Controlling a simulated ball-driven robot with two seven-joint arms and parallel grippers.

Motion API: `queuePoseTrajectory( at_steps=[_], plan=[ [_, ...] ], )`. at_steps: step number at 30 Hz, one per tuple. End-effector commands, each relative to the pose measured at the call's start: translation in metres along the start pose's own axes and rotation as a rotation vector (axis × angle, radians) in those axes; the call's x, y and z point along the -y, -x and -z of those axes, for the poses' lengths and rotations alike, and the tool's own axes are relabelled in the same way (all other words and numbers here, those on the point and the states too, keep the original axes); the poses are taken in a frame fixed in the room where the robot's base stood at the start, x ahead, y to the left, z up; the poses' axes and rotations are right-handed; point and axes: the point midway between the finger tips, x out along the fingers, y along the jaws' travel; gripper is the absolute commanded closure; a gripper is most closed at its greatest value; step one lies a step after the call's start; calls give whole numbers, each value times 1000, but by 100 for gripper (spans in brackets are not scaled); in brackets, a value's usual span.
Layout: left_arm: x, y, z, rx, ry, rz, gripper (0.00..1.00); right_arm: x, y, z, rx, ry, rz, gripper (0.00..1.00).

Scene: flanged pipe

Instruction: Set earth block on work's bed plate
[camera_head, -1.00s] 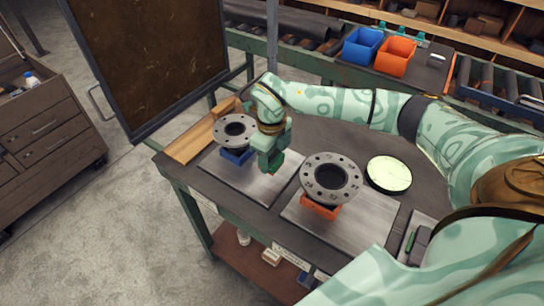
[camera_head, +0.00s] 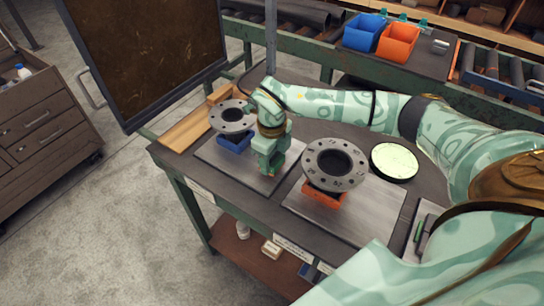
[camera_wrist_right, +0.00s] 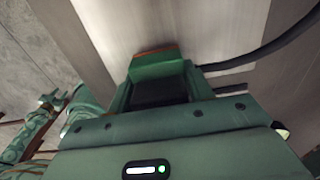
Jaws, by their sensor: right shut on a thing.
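My right gripper (camera_head: 270,172) is shut at the front right part of the left grey bed plate (camera_head: 222,160). In the right wrist view its green jaws (camera_wrist_right: 158,75) close around a block, of which only a thin copper-brown edge (camera_wrist_right: 155,51) shows, with pale metal just beyond. I cannot tell whether the block touches the plate. A flanged pipe (camera_head: 232,117) stands on a blue support (camera_head: 234,143) on this plate, left of the gripper. A second flanged pipe (camera_head: 318,152) is on an orange support (camera_head: 323,197) on the right plate (camera_head: 365,215). My left gripper (camera_wrist_right: 48,98) is small and unclear.
A black cable (camera_wrist_right: 265,55) runs right from the jaws in the wrist view. A round pale-topped disc (camera_head: 394,160) lies behind the right plate. Timber (camera_head: 190,133) lies at the table's left end. A dark panel (camera_head: 145,60) stands behind left. Blue and orange bins (camera_head: 398,45) sit farther back.

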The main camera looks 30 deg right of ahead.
Motion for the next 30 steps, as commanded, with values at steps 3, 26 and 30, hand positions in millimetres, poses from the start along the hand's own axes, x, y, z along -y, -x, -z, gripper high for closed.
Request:
queuePoseTrajectory(
  at_steps=[3,26,30],
  plan=[
    [0,4,1,-2,0,1,64,0,2,0,2,-1,0,72],
    [2,4,1,-2,1,3,64,0,-3,0,2,0,0,72],
    [2,3,0,-2,1,3,64,0,-5,0,2,0,0,72]
  ],
)
